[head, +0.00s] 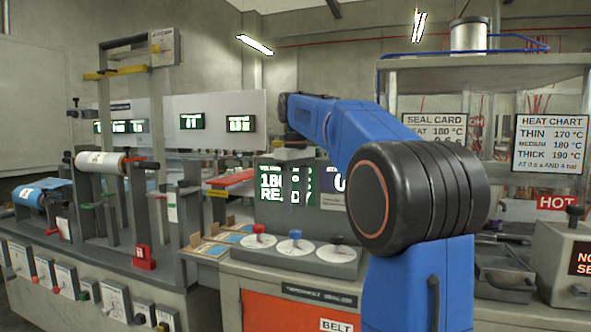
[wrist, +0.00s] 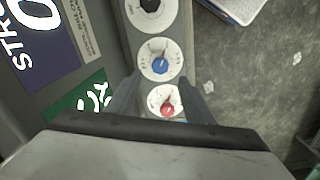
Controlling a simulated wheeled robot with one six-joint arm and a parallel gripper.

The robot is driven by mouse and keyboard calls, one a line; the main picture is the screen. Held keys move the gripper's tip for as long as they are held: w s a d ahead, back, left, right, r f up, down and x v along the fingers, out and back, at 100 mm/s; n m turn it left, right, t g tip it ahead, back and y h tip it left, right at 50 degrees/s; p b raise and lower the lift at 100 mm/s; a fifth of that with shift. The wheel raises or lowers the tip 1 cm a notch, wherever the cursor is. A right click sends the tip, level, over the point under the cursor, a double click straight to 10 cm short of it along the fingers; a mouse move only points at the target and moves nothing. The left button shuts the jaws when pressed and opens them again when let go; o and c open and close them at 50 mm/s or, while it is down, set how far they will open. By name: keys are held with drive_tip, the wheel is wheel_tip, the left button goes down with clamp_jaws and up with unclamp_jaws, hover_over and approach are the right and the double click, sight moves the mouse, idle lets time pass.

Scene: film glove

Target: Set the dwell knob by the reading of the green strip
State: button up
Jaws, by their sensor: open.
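A grey panel holds three white dials: one with a red knob (head: 259,230), one with a blue knob (head: 295,236) and one with a black knob (head: 336,241). I cannot read which is the dwell knob. The wrist view shows the red knob (wrist: 167,108), blue knob (wrist: 160,65) and black knob (wrist: 150,5).
A purple display (head: 333,186) stands beside the green one. Several small green wall displays (head: 191,121) hang behind. A heat chart (head: 549,145) and a seal card (head: 436,127) are at right. A film machine (head: 105,245) with rolls and levers stands at left.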

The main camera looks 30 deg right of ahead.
wheel_tip(320, 180, up, 10)
drive_tip(key=shift+f, duration=0.2)
idle(0.6)
drive_tip(key=s+a+f+m+t, duration=0.2)
drive_tip(key=s+a+f, duration=0.8)
drive_tip(key=s+f, duration=0.4)
drive_tip(key=s+a+f+m+t, duration=0.1)
drive_tip(key=s+a+f, duration=0.1)
drive_tip(key=s+f, duration=0.6)
drive_tip(key=s+a+f+m+t, duration=0.1)
drive_tip(key=s+a+f, duration=0.2)
drive_tip(key=s+f, duration=0.4)
wheel_tip(320, 180, down, 9)
drive_tip(key=shift+s+a+t, duration=0.15)
drive_tip(key=shift+s+t, duration=0.25)
